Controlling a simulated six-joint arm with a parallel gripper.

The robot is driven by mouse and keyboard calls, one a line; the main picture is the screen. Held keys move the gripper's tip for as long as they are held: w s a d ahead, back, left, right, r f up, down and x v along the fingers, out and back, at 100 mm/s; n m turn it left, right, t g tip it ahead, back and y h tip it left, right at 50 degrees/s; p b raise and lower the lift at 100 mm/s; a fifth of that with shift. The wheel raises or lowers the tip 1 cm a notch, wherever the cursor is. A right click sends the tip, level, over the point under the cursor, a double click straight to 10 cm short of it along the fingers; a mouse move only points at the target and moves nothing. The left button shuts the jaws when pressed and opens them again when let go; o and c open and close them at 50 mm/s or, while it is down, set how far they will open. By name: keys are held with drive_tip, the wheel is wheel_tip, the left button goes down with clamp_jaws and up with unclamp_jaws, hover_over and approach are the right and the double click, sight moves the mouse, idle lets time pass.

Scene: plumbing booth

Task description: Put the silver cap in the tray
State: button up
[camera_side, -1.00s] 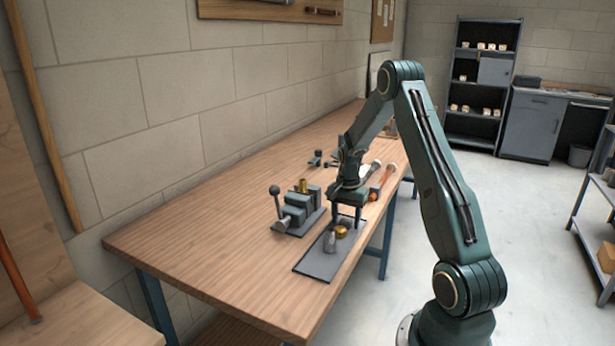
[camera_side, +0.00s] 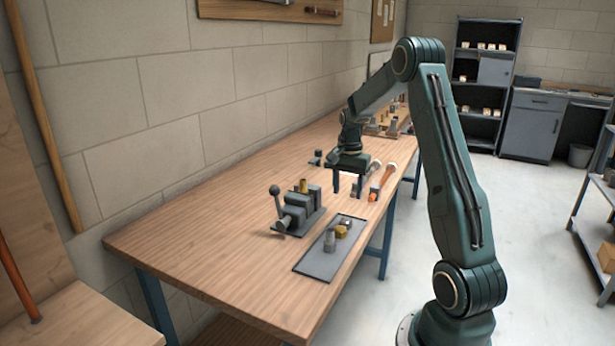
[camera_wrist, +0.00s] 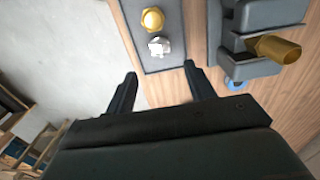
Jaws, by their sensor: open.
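The dark grey tray (camera_side: 316,264) lies flat near the front edge of the bench. The small silver cap (camera_wrist: 158,47) rests at the tray's end nearest my gripper; the tray (camera_wrist: 175,28) also shows in the wrist view. In the side view the cap (camera_side: 346,222) is small at the tray's far end. A brass piece (camera_side: 341,232) sits beside it, and a grey conical piece (camera_side: 329,242) stands nearer the camera. My gripper (camera_side: 349,184) is open and empty, beyond the tray and above the bench. Its fingertips (camera_wrist: 160,68) are apart with nothing between them.
A grey vise (camera_side: 298,212) with a brass fitting (camera_side: 303,186) upright in it stands left of the tray. An orange-handled tool (camera_side: 381,182) lies right of my gripper. More small items lie at the bench's back. The bench's near left is clear.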

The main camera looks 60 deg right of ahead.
drive_tip(key=shift+r, duration=1.05)
drive_tip(key=s+a+r+n+t+h, duration=0.1)
drive_tip(key=a+r+n, duration=0.4)
drive_tip(key=a, duration=0.6)
drive_tip(key=s+a+r+n+t, duration=0.15)
drive_tip(key=a+r+n, duration=0.25)
drive_tip(key=a+r, duration=0.5)
drive_tip(key=s+a+n+t+y, duration=0.1)
drive_tip(key=s+a+n+t, duration=0.2)
drive_tip(key=s+a+n, duration=0.6)
drive_tip(key=s+a+f, duration=0.1)
drive_tip(key=s+a, duration=0.2)
drive_tip(key=a, duration=0.3)
